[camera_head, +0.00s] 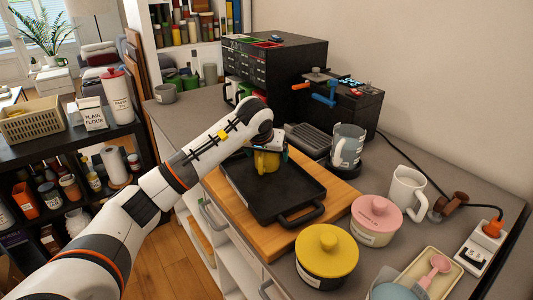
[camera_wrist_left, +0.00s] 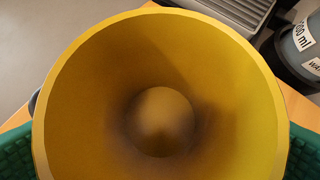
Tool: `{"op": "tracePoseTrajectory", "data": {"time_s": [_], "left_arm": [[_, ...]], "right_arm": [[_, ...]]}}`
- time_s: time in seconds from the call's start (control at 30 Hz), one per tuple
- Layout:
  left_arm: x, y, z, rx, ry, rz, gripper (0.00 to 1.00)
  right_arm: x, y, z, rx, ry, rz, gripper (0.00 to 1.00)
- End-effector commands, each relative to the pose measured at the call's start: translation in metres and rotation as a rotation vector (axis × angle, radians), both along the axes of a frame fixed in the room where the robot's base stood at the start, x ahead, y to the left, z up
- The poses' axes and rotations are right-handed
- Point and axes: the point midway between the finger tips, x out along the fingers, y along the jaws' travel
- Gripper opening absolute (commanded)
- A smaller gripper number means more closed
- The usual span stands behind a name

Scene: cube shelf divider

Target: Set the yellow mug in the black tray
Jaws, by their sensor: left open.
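The yellow mug (camera_head: 266,164) shows over the far end of the black tray (camera_head: 262,203) and looks upright. Whether its base rests on the tray floor is hard to tell in the head view. In the left wrist view, the mug's round opening (camera_wrist_left: 160,60) fills most of the picture, and its inside looks empty. My left gripper (camera_head: 267,153) is right at the mug from above. Its green finger pads (camera_wrist_left: 15,145) stand on either side of the mug, and the fingers are open. My right gripper is not in view.
The tray lies on a wooden board (camera_head: 335,198). A grey measuring jug (camera_head: 347,146) stands right of the board, with a white mug (camera_head: 405,190) further right. A pink-lidded pot (camera_head: 376,217) and yellow-lidded pot (camera_head: 326,255) stand nearer. Black drawers (camera_head: 270,70) stand behind.

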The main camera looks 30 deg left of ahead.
Motion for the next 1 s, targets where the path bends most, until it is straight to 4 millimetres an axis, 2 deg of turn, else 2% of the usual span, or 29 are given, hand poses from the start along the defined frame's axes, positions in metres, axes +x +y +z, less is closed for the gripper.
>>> {"op": "tracePoseTrajectory", "data": {"time_s": [0.17,0.4,0.6,0.77,1.0], "left_arm": [[-0.013,-0.003,0.023,0.004,-0.005,-0.001,0.9],[-0.04,-0.012,0.068,0.003,-0.007,-0.001,0.9],[-0.056,-0.017,0.093,0.001,-0.004,0.0,0.9],[-0.061,-0.019,0.1,0.001,-0.001,-0.001,0.9],[-0.062,-0.019,0.101,0.0,0.0,0.0,0.9]], "right_arm": [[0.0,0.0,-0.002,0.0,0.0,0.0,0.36],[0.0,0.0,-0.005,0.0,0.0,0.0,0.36],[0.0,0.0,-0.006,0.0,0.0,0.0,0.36],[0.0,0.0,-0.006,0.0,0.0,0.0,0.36],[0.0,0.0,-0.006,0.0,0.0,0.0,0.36]]}}
